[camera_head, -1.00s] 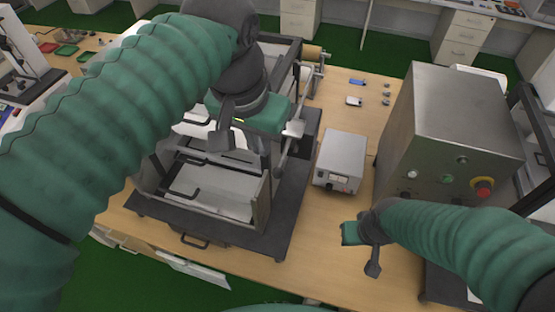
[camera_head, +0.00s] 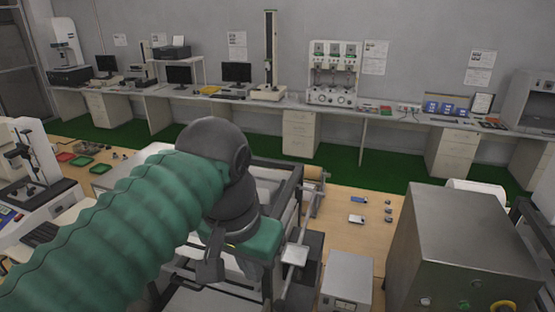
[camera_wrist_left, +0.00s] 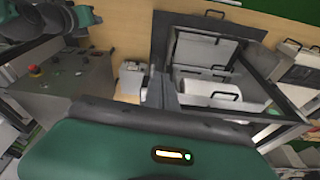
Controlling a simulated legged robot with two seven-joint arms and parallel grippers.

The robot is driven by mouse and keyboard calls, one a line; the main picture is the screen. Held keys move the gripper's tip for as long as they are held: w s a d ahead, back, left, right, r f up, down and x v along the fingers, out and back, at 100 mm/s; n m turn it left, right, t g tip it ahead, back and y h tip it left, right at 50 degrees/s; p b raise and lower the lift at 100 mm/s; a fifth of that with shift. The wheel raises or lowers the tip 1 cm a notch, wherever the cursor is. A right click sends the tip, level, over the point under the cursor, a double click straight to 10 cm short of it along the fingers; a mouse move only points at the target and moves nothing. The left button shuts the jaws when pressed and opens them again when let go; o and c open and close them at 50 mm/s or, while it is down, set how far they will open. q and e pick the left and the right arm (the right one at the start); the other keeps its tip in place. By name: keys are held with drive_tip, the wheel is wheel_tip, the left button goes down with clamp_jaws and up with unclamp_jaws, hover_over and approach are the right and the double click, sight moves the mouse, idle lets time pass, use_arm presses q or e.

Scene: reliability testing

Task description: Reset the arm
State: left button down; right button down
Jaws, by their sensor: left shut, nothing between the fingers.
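My left arm, in a green ribbed sleeve, comes in from the left in the head view. Its left gripper (camera_head: 210,268) points down over the open-framed machine (camera_head: 292,190) and is shut and empty. In the left wrist view its fingers (camera_wrist_left: 160,92) are together in front of the machine's tray area (camera_wrist_left: 207,50), with no contact that I can make out. My right gripper is outside the head view; part of my right arm, with a green end piece (camera_wrist_left: 84,16), shows at the top left of the left wrist view, its fingers unclear.
A steel control box (camera_head: 462,240) with a red and yellow button stands at the right. A small grey instrument (camera_head: 347,277) stands between it and the machine. Small parts (camera_head: 357,219) lie on the wooden table. A long bench (camera_head: 400,115) lines the back wall.

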use_arm(q)
drive_tip(key=w+a+f+n+b, duration=0.15)
drive_tip(key=a+f, duration=0.25)
drive_tip(key=f, duration=0.8)
drive_tip(key=w+a+f+n+b, duration=0.1)
drive_tip(key=a+f+b, duration=0.3)
drive_tip(key=f, duration=0.8)
drive_tip(key=s+a+f, duration=0.2)
drive_tip(key=s+f, duration=0.1)
drive_tip(key=f, duration=0.2)
drive_tip(key=s+a+f+n, duration=0.1)
drive_tip(key=s+a+f, duration=0.1)
drive_tip(key=f, duration=0.3)
drive_tip(key=s+a+f+n+y+b, duration=0.1)
drive_tip(key=s+a+f, duration=0.2)
drive_tip(key=a+f, duration=0.1)
drive_tip(key=shift+s+f, duration=0.35)
drive_tip(key=shift+f, duration=0.4)
